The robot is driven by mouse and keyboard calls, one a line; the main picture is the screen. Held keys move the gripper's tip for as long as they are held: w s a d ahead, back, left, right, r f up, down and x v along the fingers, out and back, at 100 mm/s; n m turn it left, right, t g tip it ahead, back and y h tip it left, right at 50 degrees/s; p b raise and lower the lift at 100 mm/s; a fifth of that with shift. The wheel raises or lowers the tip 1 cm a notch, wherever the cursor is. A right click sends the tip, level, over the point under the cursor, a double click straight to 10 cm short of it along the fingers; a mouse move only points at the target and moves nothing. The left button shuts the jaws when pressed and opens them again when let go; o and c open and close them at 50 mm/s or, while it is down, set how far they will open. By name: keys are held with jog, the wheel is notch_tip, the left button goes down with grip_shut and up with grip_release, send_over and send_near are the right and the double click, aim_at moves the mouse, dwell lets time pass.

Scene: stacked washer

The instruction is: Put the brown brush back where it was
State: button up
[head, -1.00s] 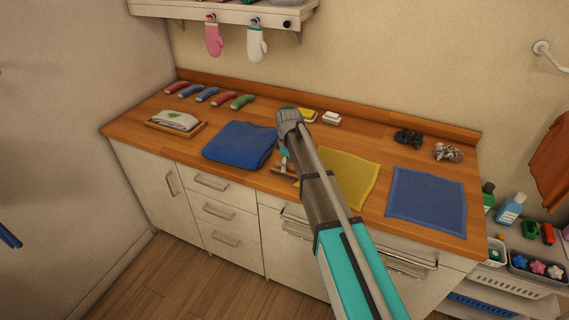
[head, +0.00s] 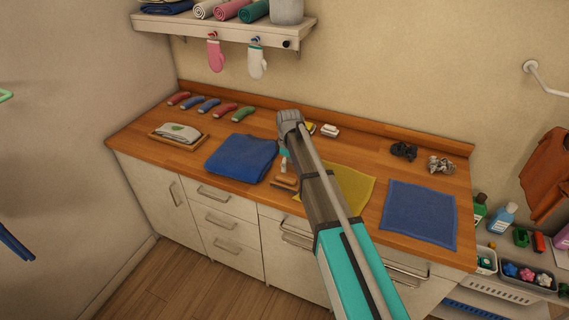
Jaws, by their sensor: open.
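The brown brush (head: 286,182) lies on the wooden counter between the folded blue towel (head: 241,157) and the yellow cloth (head: 350,187). My arm hides part of it on the right. My gripper (head: 284,161) points down just above the brush, and its fingers are mostly hidden behind my arm. It is open and appears apart from the brush, with a small gap between them.
A blue cloth (head: 419,214) lies flat at the right, with dark and grey scrubbers (head: 404,151) behind it. A shelf (head: 225,32) with hanging mitts overhangs the back.

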aim_at(289, 179)
jog(key=shift+r+p, duration=2.2)
jog(key=shift+r, duration=0.3)
jog(key=shift+s+d, duration=0.15)
jog(key=s+d+m, duration=1.4)
jog(key=s+d, duration=0.7)
jog(key=s, duration=0.4)
jog(key=shift+s+d, duration=0.3)
jog(key=shift+s, duration=0.1)
